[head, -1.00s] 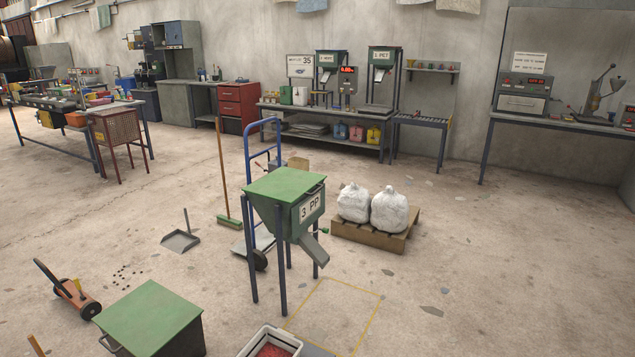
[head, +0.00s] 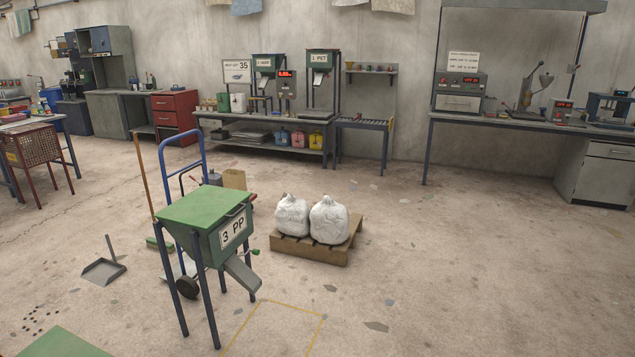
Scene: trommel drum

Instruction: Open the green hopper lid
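The green hopper lid (head: 208,206) lies flat and closed on top of the hopper (head: 234,234) marked "3 PP". The hopper stands on dark blue legs, left of the middle of the head view. A dark handle shows at the lid's right edge. A grey chute (head: 243,274) slopes down from its right side. Neither of my grippers is in view.
A blue hand truck (head: 182,152) and a broom stand close behind the hopper. A pallet (head: 310,251) with two white sacks lies to its right. A dustpan (head: 104,271) lies to the left. A green-topped box (head: 62,343) is at the lower left. The right floor is clear.

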